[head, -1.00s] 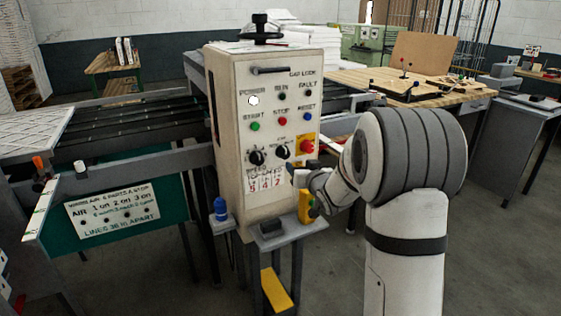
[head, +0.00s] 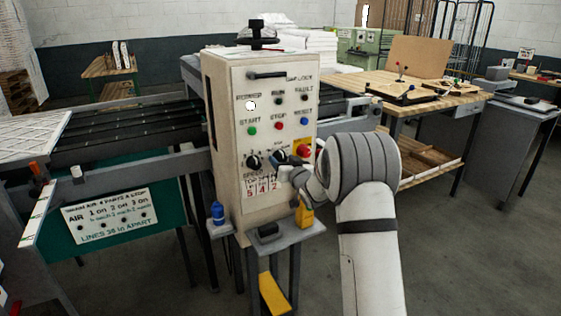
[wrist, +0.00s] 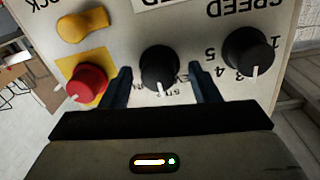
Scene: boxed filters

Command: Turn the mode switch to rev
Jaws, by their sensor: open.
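The mode switch is a black knob (head: 280,156) on the cream control panel, just left of the red emergency button. In the upside-down wrist view the knob (wrist: 160,66) is in the middle. My gripper (wrist: 158,78) is open, with one dark finger on each side of the knob and a visible gap on both sides. In the head view my gripper (head: 290,170) is in front of the panel's lower right and partly covers the knob.
The red button (wrist: 87,82) on its yellow plate is close beside one finger. The black speed knob (wrist: 248,52) is close to the other. A yellow knob (wrist: 83,25) is also near. A small grey shelf (head: 268,233) juts out below the panel.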

